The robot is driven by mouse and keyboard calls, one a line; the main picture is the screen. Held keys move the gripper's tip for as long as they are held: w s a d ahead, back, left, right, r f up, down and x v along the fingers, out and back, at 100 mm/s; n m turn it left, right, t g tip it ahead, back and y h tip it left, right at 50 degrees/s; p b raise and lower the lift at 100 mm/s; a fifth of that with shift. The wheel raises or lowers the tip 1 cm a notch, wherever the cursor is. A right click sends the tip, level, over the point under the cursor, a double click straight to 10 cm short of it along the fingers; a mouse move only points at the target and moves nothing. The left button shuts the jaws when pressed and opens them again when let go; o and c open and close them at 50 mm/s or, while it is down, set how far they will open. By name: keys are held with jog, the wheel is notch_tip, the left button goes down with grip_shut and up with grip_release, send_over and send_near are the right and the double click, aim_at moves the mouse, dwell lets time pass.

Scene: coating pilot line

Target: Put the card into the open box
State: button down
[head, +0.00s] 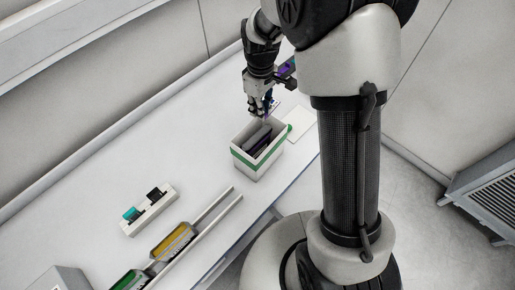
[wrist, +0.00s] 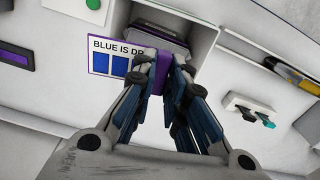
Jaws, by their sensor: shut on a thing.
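The card (wrist: 110,57) is white with a purple edge, blue squares and the partly hidden words "BLUE IS DR". My gripper (wrist: 165,66) is shut on it near its right end. In the head view my gripper (head: 264,110) is above the back end of the open box, where the card is hard to make out. The open box (head: 246,168) is pale with a green band and has dark and grey cards standing inside. In the wrist view the box (wrist: 205,28) is at the top, beyond the fingertips, and the card overlaps its near left side.
A white flat piece (head: 302,122) lies right of the box. A small white holder (head: 150,212) with teal and black items stands front left. Nearby, a yellow-marked case (head: 173,241) and a green-marked case (head: 128,281) sit by a rail. The bench between box and holder is clear.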

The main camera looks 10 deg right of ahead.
notch_tip(320, 180, down, 4)
jog(key=shift+f+b, duration=0.2)
jog(key=shift+b, duration=1.05)
jog(key=c, duration=1.5)
grip_release()
jog(key=shift+c, duration=0.2)
jog(key=shift+r, duration=0.15)
notch_tip(320, 180, up, 12)
jog(key=shift+f, duration=0.1)
